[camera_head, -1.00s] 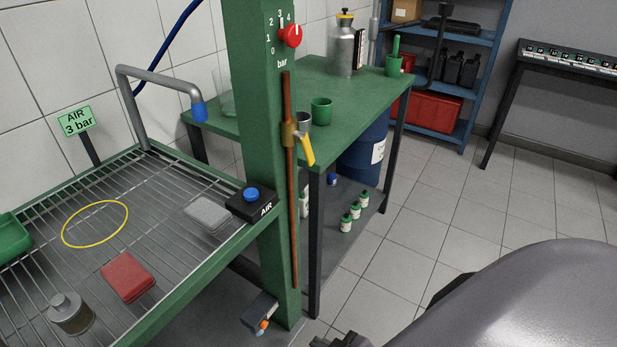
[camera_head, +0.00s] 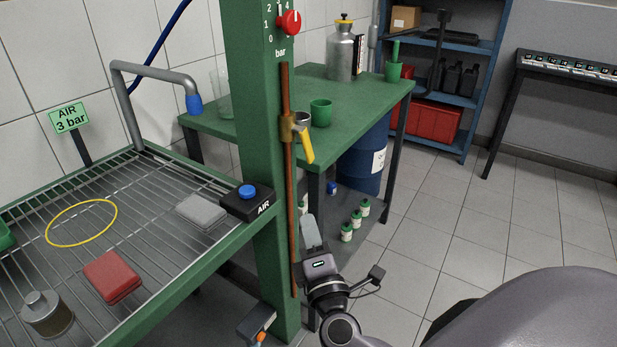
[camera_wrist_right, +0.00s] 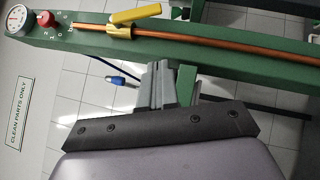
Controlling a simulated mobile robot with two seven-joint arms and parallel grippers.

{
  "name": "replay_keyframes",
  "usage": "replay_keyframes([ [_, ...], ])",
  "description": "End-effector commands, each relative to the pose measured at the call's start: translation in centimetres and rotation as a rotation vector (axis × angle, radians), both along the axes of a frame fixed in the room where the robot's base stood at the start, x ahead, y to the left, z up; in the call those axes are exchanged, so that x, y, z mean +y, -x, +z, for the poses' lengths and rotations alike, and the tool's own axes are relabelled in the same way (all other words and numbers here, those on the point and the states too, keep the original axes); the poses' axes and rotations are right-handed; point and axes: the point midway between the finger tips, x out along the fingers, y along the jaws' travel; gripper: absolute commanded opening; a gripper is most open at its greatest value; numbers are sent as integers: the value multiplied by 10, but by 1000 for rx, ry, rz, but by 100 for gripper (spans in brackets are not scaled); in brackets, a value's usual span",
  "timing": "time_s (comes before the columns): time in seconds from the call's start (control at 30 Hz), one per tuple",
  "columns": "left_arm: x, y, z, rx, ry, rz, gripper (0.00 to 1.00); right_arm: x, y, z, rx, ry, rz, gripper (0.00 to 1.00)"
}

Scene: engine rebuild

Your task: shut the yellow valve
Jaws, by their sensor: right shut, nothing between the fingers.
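The yellow valve has a brass body (camera_head: 288,128) on a copper pipe (camera_head: 290,200), which runs up the green post. Its yellow handle (camera_head: 306,148) points down and to the right, at a slant to the pipe. In the right wrist view the handle (camera_wrist_right: 135,15) and brass body (camera_wrist_right: 118,31) are near the top edge. My right gripper (camera_head: 311,232) is below the handle, just right of the pipe, pointing up, and apart from the valve. Its fingers (camera_wrist_right: 157,84) are shut and empty. My left gripper is not in the head view.
The green post (camera_head: 255,100) bears a red knob (camera_head: 289,22). A black AIR box with a blue button (camera_head: 248,191) sits left of the post. A green table (camera_head: 345,110) with a green cup (camera_head: 320,113) stands behind the valve. Floor on the right is open.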

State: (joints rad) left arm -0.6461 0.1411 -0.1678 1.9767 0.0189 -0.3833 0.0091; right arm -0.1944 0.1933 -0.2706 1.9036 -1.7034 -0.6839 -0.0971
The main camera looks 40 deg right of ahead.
Motion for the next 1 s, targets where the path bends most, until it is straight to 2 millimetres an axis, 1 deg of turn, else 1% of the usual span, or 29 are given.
replay_keyframes([
  [0.33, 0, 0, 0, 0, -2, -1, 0, 0, 0, 2, -6, 10, -3, 0],
  [0.47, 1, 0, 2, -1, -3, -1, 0, -2, -6, 4, -6, 10, -3, 0],
  [0.57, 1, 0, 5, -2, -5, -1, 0, -6, -16, 9, -8, 11, -4, 0],
  [0.67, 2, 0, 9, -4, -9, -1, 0, -12, -32, 13, -7, 11, -3, 0],
  [1.0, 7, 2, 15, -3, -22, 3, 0, -34, -89, 28, -6, 10, -4, 0],
])
